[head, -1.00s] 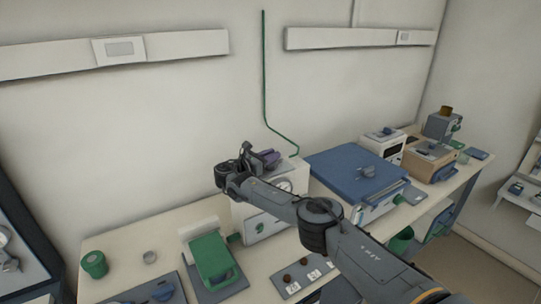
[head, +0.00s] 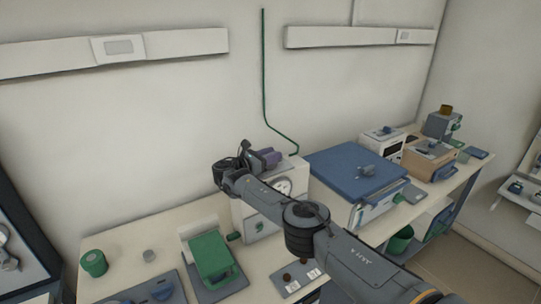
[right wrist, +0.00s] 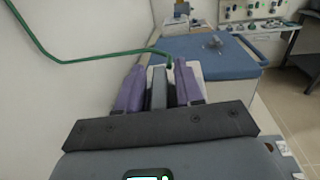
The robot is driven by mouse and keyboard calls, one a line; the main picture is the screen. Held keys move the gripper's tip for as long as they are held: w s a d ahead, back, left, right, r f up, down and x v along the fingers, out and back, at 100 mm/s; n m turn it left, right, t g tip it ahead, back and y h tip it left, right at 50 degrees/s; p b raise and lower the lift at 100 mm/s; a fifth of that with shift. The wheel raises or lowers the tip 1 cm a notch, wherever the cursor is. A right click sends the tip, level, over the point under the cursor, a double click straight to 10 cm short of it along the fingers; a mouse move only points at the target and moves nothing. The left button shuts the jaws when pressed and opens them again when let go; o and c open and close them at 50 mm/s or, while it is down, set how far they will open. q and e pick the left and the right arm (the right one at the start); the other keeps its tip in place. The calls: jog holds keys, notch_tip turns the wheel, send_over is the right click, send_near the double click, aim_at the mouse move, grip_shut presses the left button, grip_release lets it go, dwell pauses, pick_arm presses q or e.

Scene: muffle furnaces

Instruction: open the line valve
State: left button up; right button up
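A white box (head: 256,226) with a round gauge (head: 283,186) stands on the bench against the wall. A green pipe (head: 264,90) runs down the wall and bends toward the top of this box. My right gripper (head: 268,157) is over the box top. In the right wrist view its two purple fingers (right wrist: 160,82) are apart, with a grey upright piece (right wrist: 158,90) between them and a gap at its right side. I cannot tell whether this piece is the valve's handle. The pipe's end shows just beyond the fingers. My left gripper is not in view.
A blue-topped unit (head: 352,172) stands right of the white box. A green device (head: 210,256), a green roll (head: 94,263) and a small plate with dark knobs (head: 297,278) are in front and left. The wall is close behind the gripper.

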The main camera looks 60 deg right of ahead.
jog(key=shift+r, duration=0.1)
jog(key=shift+a, duration=0.1)
jog(key=shift+w+a, duration=0.15)
jog(key=v, duration=0.8)
jog(key=shift+w+a+p, duration=0.1)
jog(key=shift+a+p, duration=0.25)
jog(key=shift+v, duration=0.75)
